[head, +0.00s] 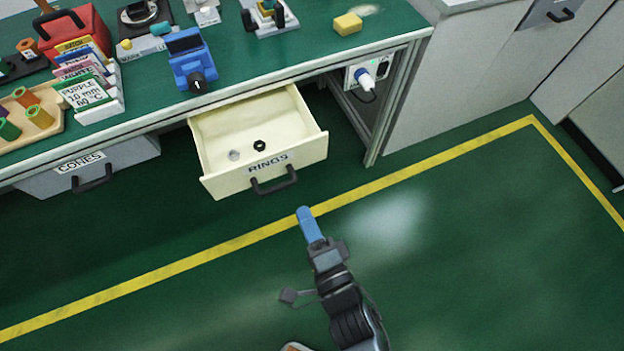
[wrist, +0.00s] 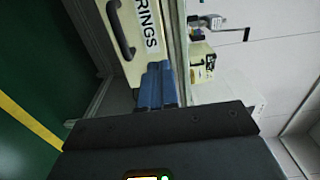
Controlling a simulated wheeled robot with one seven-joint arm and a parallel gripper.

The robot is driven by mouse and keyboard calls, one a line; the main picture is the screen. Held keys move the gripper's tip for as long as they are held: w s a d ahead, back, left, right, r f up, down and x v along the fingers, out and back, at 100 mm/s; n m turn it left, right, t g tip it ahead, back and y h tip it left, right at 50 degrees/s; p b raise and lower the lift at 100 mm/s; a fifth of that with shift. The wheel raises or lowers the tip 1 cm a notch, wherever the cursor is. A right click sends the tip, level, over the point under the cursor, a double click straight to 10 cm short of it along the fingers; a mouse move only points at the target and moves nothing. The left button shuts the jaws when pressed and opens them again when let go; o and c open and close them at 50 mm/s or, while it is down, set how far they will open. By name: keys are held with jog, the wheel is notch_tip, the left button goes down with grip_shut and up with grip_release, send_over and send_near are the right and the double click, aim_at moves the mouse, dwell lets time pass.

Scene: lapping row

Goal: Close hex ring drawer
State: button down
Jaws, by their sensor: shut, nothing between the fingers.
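The cream drawer labelled RINGS (head: 222,184) is pulled out below the green bench. A dark ring (head: 260,146) and a light ring (head: 234,155) lie inside it. Its dark handle (head: 274,181) is on the front face. In the wrist view the drawer front (wrist: 128,66) and handle (wrist: 119,30) show sideways. My gripper (head: 304,212) has blue fingers and is shut and empty, in front of and below the drawer's right part in the head view. In the wrist view the fingertips (wrist: 158,68) overlap the drawer front's edge near the label; I cannot tell whether they touch.
A grey CONES drawer (head: 130,155) is at left. A bench leg (head: 392,105) stands right. The floor in front is clear.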

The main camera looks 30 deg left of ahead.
aim_at(277, 154)
jog(key=b+x, duration=0.2)
jog(key=x, duration=1.1)
jog(key=shift+w, duration=0.15)
jog(key=shift+w+a, duration=0.1)
jog(key=shift+a, duration=0.1)
jog(key=b+x, duration=0.6)
jog(key=x, duration=0.7)
jog(key=shift+w+a+f+b, duration=0.2)
jog(key=shift+w+a+b, duration=0.1)
jog(key=shift+b, duration=0.1)
jog(key=shift+w+a+r, duration=0.15)
jog(key=shift+w+a, duration=0.05)
